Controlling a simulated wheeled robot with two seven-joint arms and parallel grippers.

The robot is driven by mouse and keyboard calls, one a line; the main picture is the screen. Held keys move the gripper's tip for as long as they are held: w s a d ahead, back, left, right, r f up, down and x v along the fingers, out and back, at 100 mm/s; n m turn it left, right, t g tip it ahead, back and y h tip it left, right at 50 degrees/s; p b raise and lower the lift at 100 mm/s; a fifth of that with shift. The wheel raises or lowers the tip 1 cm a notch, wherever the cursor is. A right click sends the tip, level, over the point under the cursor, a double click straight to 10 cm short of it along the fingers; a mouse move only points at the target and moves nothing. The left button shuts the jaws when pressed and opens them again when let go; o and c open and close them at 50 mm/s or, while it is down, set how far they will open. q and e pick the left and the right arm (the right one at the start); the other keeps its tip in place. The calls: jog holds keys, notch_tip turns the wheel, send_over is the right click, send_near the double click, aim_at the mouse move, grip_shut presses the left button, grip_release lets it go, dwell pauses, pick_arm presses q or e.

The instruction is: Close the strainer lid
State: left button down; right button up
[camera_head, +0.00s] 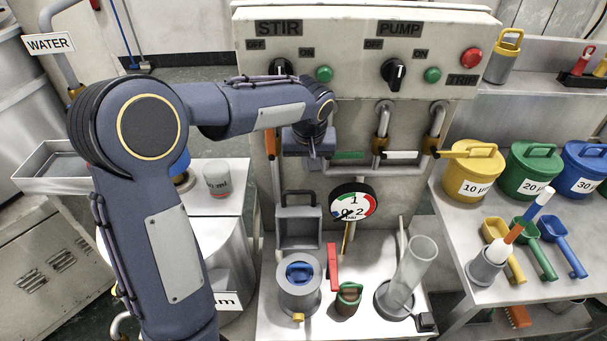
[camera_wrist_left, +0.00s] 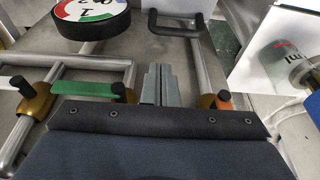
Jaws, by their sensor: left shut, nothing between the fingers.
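The strainer is a grey round housing (camera_head: 287,300) on the low bench, with a blue basket (camera_head: 299,272) in its mouth. What looks like its lid, a grey square plate (camera_head: 298,240) with a dark U-shaped handle, stands upright behind it, so the strainer looks open. The dark handle (camera_wrist_left: 179,16) also shows at the top of the left wrist view. My left gripper (camera_wrist_left: 158,72) is shut and empty, in front of the panel pipes and apart from the handle. In the head view it is above the lid, its fingertips mostly hidden. My right gripper is not visible.
A round gauge (camera_head: 352,203) and pipes with coloured valve levers (camera_head: 347,155) are close to my gripper. Yellow, green and blue pots (camera_head: 533,168) line the right bench.

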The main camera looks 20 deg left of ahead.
pick_arm(q)
jog(key=p+x, duration=0.1)
jog(key=x, duration=0.9)
jog(key=shift+a, duration=0.1)
